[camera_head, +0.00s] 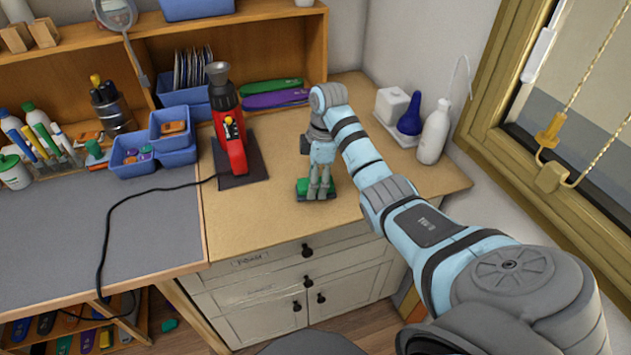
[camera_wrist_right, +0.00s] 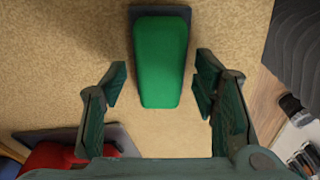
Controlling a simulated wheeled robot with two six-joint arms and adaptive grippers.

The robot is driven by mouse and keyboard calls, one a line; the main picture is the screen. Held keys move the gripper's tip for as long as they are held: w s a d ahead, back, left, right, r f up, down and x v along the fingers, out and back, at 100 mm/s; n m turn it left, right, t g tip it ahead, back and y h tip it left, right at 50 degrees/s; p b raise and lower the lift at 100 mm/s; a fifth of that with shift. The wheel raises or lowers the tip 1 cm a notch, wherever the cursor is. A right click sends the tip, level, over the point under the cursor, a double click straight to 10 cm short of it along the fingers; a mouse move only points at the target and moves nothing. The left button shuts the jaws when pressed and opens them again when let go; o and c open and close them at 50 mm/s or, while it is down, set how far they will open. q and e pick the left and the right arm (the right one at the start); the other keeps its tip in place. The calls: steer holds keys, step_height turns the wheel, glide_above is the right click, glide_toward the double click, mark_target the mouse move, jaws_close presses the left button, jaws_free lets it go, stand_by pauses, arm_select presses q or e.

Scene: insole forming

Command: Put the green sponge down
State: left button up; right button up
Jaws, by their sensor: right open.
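The green sponge (camera_head: 303,187) lies on the tan top of the wooden cabinet, under my right gripper. In the right wrist view the sponge (camera_wrist_right: 160,60) is a long green block with a dark grey part showing at its far end and right edge. My right gripper (camera_head: 320,191) points down at it, and in the wrist view its fingers (camera_wrist_right: 160,88) stand apart on both sides of the sponge, with gaps between. The gripper hides part of the sponge in the head view. My left gripper is not in view.
A red heat tool (camera_head: 231,135) stands on a dark mat to the left. A white squeeze bottle (camera_head: 435,132) and a blue bulb (camera_head: 411,115) stand at the right by the wall. Blue bins (camera_head: 155,150) sit further left. The cabinet top in front is clear.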

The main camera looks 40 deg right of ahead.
steer(key=r, duration=0.1)
steer(key=r+p, duration=0.1)
steer(key=r, duration=0.1)
steer(key=r+p, duration=0.1)
steer(key=r, duration=0.1)
steer(key=shift+w+d+r, duration=0.1)
steer(key=shift+d+r, duration=0.05)
steer(key=shift+d, duration=0.25)
step_height(320, 180, up, 9)
steer(key=d+p, duration=0.1)
steer(key=p, duration=0.8)
steer(key=shift+s, duration=0.25)
